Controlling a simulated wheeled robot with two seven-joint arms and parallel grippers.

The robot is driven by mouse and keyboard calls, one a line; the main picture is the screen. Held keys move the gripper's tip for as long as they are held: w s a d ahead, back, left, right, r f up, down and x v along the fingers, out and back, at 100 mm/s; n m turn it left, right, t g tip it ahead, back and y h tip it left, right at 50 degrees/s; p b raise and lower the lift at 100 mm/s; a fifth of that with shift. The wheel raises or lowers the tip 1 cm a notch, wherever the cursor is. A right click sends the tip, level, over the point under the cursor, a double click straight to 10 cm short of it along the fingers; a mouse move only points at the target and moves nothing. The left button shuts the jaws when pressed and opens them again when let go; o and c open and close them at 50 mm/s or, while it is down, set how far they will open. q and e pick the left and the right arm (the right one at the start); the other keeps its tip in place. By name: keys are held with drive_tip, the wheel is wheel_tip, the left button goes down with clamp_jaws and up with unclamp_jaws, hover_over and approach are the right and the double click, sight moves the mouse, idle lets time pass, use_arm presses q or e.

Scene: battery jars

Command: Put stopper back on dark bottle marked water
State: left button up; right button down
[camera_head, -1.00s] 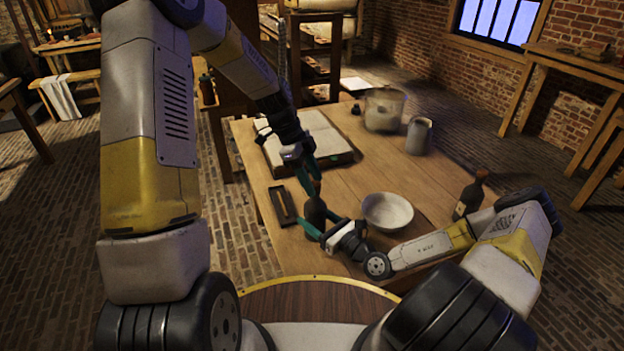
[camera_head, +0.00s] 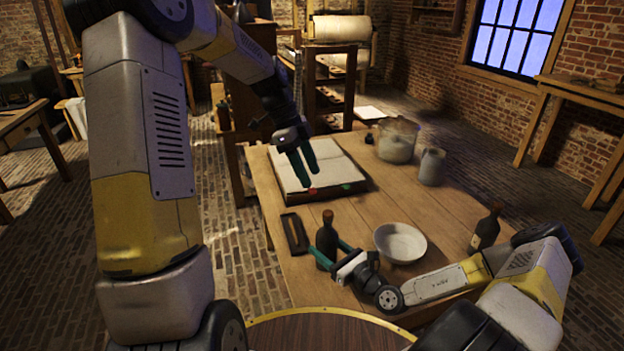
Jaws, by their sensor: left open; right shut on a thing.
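A dark bottle (camera_head: 326,240) stands upright near the front of the wooden table, with a reddish-brown stopper (camera_head: 327,215) on its neck. My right gripper (camera_head: 328,257) is shut around the lower body of this bottle, coming from the right. My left gripper (camera_head: 307,175) is open and empty, above the open book and higher than the bottle, clear of the stopper. A second dark bottle (camera_head: 486,230) with a reddish top and a pale label stands at the table's right edge. I cannot read any marking on the held bottle.
A white bowl (camera_head: 400,243) sits just right of the held bottle. A dark narrow tray (camera_head: 294,233) lies to its left. The open book (camera_head: 338,166), a glass jar (camera_head: 397,141) and a grey jug (camera_head: 432,167) stand farther back. The table's middle right is clear.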

sight(335, 254)
drive_tip(key=shift+c, duration=1.6)
unclamp_jaws()
drive_tip(key=shift+d, duration=0.1)
drive_tip(key=v, duration=0.7)
drive_tip(key=shift+s+d, duration=0.25)
drive_tip(key=shift+s, duration=0.05)
